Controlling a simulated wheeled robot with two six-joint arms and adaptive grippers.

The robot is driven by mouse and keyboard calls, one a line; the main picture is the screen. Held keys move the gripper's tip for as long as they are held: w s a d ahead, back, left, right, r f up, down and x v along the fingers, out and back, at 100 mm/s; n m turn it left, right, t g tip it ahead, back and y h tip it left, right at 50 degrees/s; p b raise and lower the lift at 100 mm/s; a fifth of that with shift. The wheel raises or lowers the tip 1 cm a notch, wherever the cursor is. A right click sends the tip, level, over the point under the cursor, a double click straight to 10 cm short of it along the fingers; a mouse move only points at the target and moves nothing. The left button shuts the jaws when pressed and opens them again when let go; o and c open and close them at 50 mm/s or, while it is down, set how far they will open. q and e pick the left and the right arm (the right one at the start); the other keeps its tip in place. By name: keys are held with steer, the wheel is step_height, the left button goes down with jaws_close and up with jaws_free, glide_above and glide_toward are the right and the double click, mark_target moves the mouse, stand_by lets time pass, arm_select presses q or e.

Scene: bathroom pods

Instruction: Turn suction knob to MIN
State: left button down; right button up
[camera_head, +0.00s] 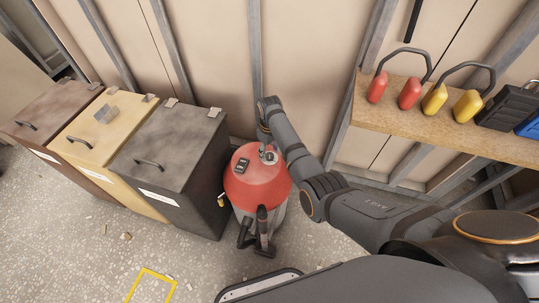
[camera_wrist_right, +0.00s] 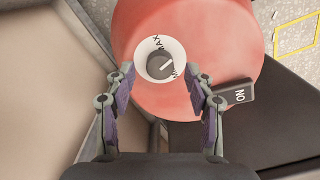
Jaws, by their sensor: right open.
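A red-topped vacuum (camera_head: 256,185) stands on the floor in front of the wall; its red lid (camera_wrist_right: 215,30) fills the upper part of the wrist view. The suction knob (camera_wrist_right: 160,66) is a dark grey round knob on a white dial (camera_wrist_right: 147,50). MAX is printed on the dial, with lettering partly readable beside the knob. The knob's light mark slants up and right. My right gripper (camera_wrist_right: 160,75) is open, its fingertips on either side of the dial; contact cannot be told. In the head view it is over the lid (camera_head: 268,150). My left gripper is not seen.
A black ON switch (camera_wrist_right: 235,96) sits on the lid close to the right finger. Dark grey (camera_head: 175,150), yellow (camera_head: 105,125) and brown (camera_head: 60,105) bins stand left of the vacuum. A wooden shelf (camera_head: 440,127) with red and yellow handled items is at the right.

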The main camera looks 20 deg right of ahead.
steer(key=shift+f, duration=0.75)
jaws_close()
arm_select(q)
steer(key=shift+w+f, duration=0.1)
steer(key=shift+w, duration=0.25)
